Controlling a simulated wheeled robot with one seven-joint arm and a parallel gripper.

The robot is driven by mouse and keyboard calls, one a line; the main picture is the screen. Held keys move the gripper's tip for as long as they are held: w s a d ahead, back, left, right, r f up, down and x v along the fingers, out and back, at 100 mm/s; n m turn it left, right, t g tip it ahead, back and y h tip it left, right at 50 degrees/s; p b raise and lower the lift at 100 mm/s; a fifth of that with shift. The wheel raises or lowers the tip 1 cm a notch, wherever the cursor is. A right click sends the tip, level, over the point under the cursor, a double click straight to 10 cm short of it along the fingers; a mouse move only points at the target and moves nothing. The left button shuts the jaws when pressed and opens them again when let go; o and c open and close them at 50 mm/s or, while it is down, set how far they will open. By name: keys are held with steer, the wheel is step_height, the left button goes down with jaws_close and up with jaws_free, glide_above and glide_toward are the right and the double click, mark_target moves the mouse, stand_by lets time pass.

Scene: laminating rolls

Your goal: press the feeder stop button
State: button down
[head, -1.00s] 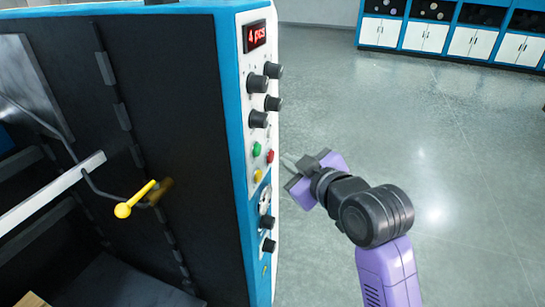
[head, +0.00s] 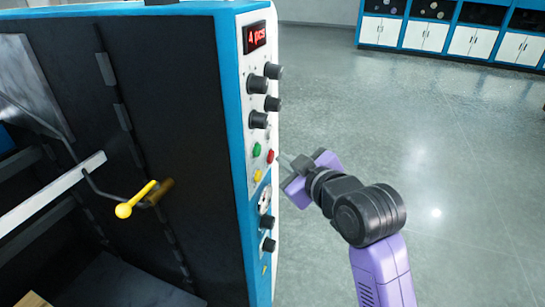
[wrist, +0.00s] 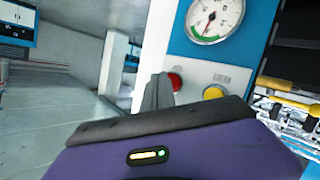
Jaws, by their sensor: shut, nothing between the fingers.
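The machine's white control panel carries a red button (head: 270,156), a green button (head: 257,149) and a yellow button (head: 258,175). The labels are too small to read, so I cannot confirm which is the feeder stop; red is the usual stop colour. My gripper (head: 284,161) is shut and empty, its tips just right of the red button in the head view. In the wrist view the fingers (wrist: 158,92) stand just left of the red button (wrist: 175,82) and partly overlap its edge. The yellow button (wrist: 214,92) is further right. I cannot tell whether the tips touch anything.
Several black knobs (head: 258,85) and a red display (head: 256,36) sit above the buttons. A gauge (wrist: 214,17) is near them. A yellow-knobbed lever (head: 124,210) is on the machine's dark side. Open floor (head: 430,140) lies right, with cabinets (head: 450,40) behind.

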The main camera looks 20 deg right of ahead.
steer(key=shift+w+a, duration=0.25)
steer(key=shift+a, duration=0.1)
stand_by(0.4)
steer(key=shift+d, duration=0.1)
steer(key=shift+s+d, duration=0.5)
steer(key=shift+d, duration=0.1)
steer(key=shift+s+d+p, duration=0.15)
steer(key=shift+s+d, duration=0.6)
steer(key=shift+d, duration=0.3)
steer(key=shift+s+d+p, duration=0.15)
steer(key=shift+s+d, duration=0.55)
steer(key=shift+d, duration=0.3)
